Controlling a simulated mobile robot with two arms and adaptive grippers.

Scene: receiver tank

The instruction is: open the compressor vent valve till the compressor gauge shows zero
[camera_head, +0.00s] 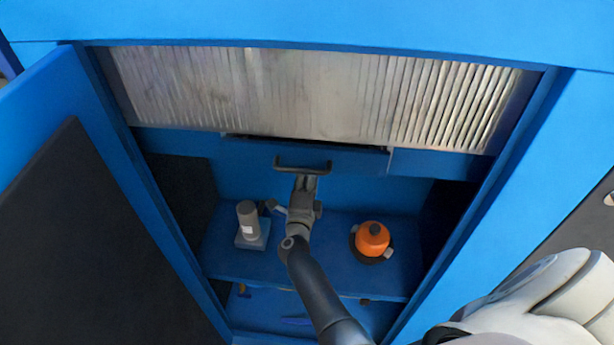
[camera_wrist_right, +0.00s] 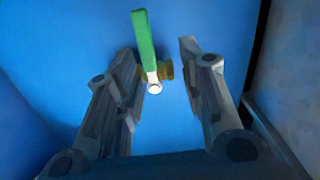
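A valve with a green lever (camera_wrist_right: 144,38) and a brass body (camera_wrist_right: 165,72) stands on a blue surface in the right wrist view. My right gripper (camera_wrist_right: 160,75) is open, with one finger on each side of the valve. I cannot tell whether a finger touches it. In the head view, my left gripper (camera_head: 306,183) is at the middle of the dark drawer handle (camera_head: 288,169), its narrow fingers together on the bar. The drawer front (camera_head: 350,160) has a dark gap above it. The vent valve cannot be made out in the head view, and no gauge is in view.
A blue cabinet stands open, its door (camera_head: 70,190) swung left. Silver ribbed fins (camera_head: 300,95) fill its top. On the shelf (camera_head: 325,275) stand a grey cylinder (camera_head: 247,220) and an orange rounded object (camera_head: 372,237) on a dark base. A grey surface (camera_wrist_right: 295,85) borders the right wrist view's right side.

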